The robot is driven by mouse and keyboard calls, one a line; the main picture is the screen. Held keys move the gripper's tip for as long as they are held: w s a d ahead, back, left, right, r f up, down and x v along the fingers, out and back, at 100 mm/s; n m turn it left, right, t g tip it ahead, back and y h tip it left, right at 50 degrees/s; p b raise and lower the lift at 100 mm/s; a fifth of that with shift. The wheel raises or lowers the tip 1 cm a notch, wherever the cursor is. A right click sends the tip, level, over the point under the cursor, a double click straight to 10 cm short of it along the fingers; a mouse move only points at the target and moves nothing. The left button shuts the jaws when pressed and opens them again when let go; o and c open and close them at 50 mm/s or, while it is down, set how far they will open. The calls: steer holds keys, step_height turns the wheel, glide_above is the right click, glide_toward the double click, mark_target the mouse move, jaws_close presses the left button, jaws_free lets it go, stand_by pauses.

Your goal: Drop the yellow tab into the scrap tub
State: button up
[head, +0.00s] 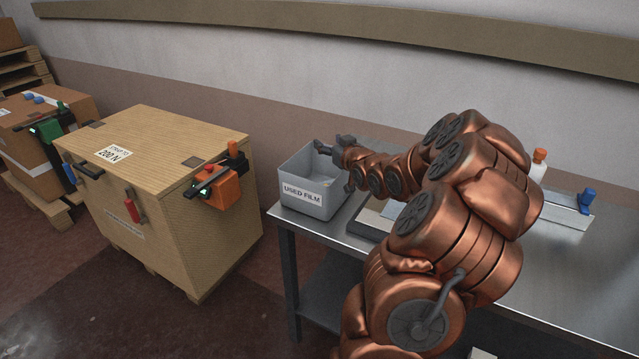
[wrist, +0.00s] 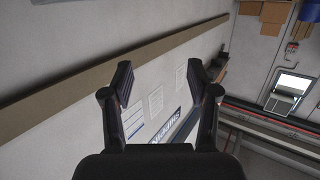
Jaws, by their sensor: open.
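The grey tub (head: 318,211) labelled "USED FILM" stands at the left end of the metal table. It is the only tub I see, and I take it as the scrap tub. My gripper (head: 335,166) is over the tub's right part, with its fingers spread. In the wrist view my gripper (wrist: 159,76) is open, with nothing between the fingers. A small pale yellowish patch shows inside the tub, but I cannot tell whether it is the yellow tab. No other yellow tab is clear in either view; my arm hides part of the table.
A large wooden crate (head: 178,150) with an orange-and-black device (head: 218,186) on its corner stands left of the metal table (head: 585,262). A white bottle with an orange cap (head: 538,165) and a blue-handled tool (head: 586,198) are at the table's back right.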

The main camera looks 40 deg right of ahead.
steer(key=v, duration=1.1)
steer(key=shift+s, duration=0.3)
steer(key=shift+a, duration=0.1)
steer(key=s+a+f+n+g+y+p, duration=0.1)
steer(key=a+f+g, duration=0.25)
steer(key=a, duration=0.55)
steer(key=s+a+f+n+g+y+p, duration=0.1)
steer(key=a+f+g+y, duration=0.15)
steer(key=a+g, duration=0.45)
steer(key=s+a+r+n+g+y+p, duration=0.1)
steer(key=s+a+g, duration=0.5)
steer(key=s+a, duration=1.7)
step_height(320, 180, up, 2)
steer(key=shift+a+r+n+g+p, duration=0.25)
steer(key=shift+n+g+p, duration=0.1)
steer(key=shift+p, duration=0.3)
steer(key=shift+y, duration=0.25)
